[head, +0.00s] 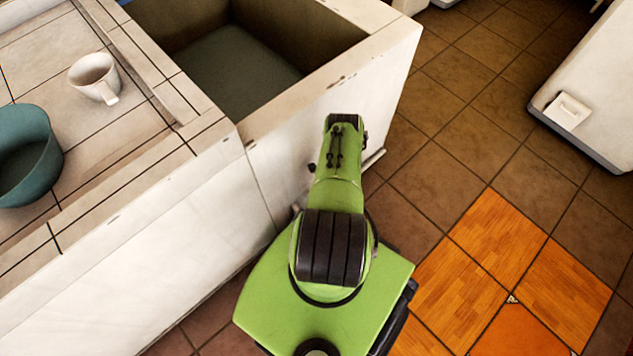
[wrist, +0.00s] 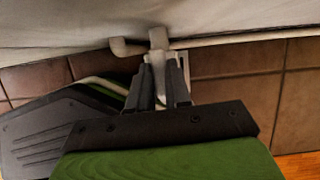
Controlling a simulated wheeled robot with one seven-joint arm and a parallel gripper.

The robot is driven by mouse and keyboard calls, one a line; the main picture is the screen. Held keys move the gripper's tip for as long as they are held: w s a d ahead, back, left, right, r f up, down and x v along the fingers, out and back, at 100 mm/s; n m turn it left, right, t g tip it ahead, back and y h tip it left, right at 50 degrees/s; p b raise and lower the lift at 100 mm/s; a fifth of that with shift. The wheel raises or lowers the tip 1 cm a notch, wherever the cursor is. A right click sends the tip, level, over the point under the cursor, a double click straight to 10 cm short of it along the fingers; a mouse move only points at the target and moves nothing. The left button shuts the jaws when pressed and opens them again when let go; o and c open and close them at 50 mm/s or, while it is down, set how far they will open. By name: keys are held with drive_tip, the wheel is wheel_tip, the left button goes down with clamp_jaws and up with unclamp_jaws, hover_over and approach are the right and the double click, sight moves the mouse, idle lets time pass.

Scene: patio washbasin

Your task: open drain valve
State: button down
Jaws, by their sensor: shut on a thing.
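The drain valve (wrist: 158,38) is a pale fitting low against the white basin wall in the wrist view. A short bent pipe end (wrist: 124,47) sticks out to its left. My gripper (wrist: 162,75) is right below the valve, with a dark finger on each side of a pale handle piece (wrist: 160,94), shut on it. The fingers cover part of the handle, so its exact angle is hard to tell. In the head view my green arm hides the gripper and the valve.
The open basin (head: 235,70) is set in the white counter. A white mug (head: 95,77) and a teal bowl (head: 27,155) stand on the counter's left. A pale pipe (wrist: 250,37) runs right along the wall. Tiled floor (head: 450,165) lies clear to the right.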

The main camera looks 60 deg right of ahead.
drive_tip(key=n+y, duration=0.1)
drive_tip(key=n, duration=0.3)
drive_tip(key=shift+d+n+y, duration=0.2)
drive_tip(key=shift+n+y, duration=0.1)
drive_tip(key=shift+y, duration=0.1)
drive_tip(key=n, duration=0.2)
drive_tip(key=n+y, duration=0.1)
drive_tip(key=n, duration=0.1)
drive_tip(key=shift+d+g+y, duration=0.1)
drive_tip(key=shift+g+y, duration=0.2)
drive_tip(key=shift+g, duration=0.1)
drive_tip(key=n+g+y, duration=0.1)
drive_tip(key=n, duration=0.4)
drive_tip(key=shift+w, duration=0.15)
drive_tip(key=shift+d+n+g+y, duration=0.15)
drive_tip(key=shift+n+g, duration=0.3)
drive_tip(key=shift+n, duration=0.45)
drive_tip(key=shift+a+n+g+y, duration=0.15)
drive_tip(key=shift+n+g, duration=0.3)
drive_tip(key=shift+n, duration=0.45)
drive_tip(key=shift+d, duration=0.1)
drive_tip(key=c, duration=1.1)
unclamp_jaws()
drive_tip(key=shift+o, duration=0.2)
drive_tip(key=shift+w, duration=0.1)
